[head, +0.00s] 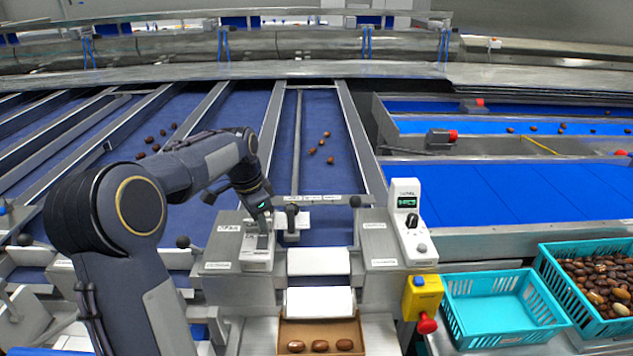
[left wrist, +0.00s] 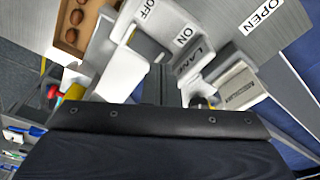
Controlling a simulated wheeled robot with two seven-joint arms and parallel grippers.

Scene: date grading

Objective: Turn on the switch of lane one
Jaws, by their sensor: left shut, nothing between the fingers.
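The switch box of the lane (head: 255,262) stands on the left side of the metal bench, in the middle of the head view. In the left wrist view its plate (left wrist: 168,48) carries the words OFF, ON and LANE; the lane number is not readable. My left gripper (head: 264,228) is shut and empty, pointing down at the top of this box. It covers part of the box, so I cannot tell whether it touches the switch or which way the switch is set. My right gripper is not in view.
A white control unit (head: 405,212) with a green display stands to the right. Below it is a yellow box with a red knob (head: 427,324). A teal crate (head: 449,312) is empty; another (head: 545,268) holds dates. A small tray (head: 285,330) holds 3 dates. Black-knobbed levers (head: 291,212) stand close by.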

